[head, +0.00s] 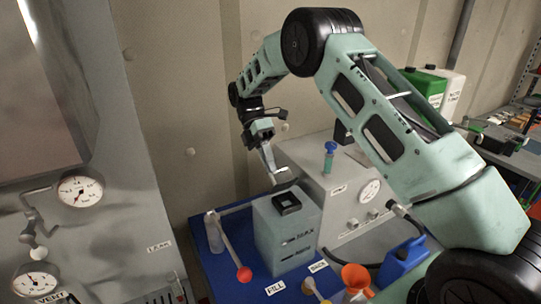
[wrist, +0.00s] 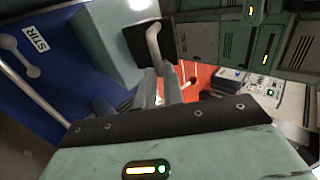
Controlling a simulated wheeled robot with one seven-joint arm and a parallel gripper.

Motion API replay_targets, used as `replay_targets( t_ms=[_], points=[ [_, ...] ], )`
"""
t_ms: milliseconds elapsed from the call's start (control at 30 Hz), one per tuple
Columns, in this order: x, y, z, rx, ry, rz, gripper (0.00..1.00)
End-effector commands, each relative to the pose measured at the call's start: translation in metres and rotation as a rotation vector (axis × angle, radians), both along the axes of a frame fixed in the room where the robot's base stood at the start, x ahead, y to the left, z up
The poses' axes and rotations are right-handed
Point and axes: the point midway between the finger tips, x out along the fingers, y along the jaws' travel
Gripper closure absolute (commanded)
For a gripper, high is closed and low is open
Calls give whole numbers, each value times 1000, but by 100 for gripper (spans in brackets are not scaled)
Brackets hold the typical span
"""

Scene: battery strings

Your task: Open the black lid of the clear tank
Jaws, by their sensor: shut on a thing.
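The tank (head: 285,245) is a pale grey-green box with level marks on its front, standing on a blue mat. A black square piece with a paler middle (head: 288,203) sits on its top; I cannot tell whether that is the lid or the rim of an opening. In the wrist view the black lid (wrist: 137,43) shows as a dark plate with a pale curved handle (wrist: 153,42), beside the tank wall (wrist: 104,35). My gripper (head: 274,170) is just above the tank top, and its fingers (wrist: 160,92) are shut on the handle's end. The exact contact is partly hidden.
A grey machine with a dial (head: 369,191) stands close behind and right of the tank. A gauge panel (head: 85,230) stands at left.

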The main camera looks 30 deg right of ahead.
Motion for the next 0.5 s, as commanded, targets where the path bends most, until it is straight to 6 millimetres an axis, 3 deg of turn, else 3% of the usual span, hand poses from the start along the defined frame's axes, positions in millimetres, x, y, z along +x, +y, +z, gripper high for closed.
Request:
replay_targets(
  t_ms=[500],
  points=[
    [16, 0, -8, -1, 193, -1, 100]
  ],
)
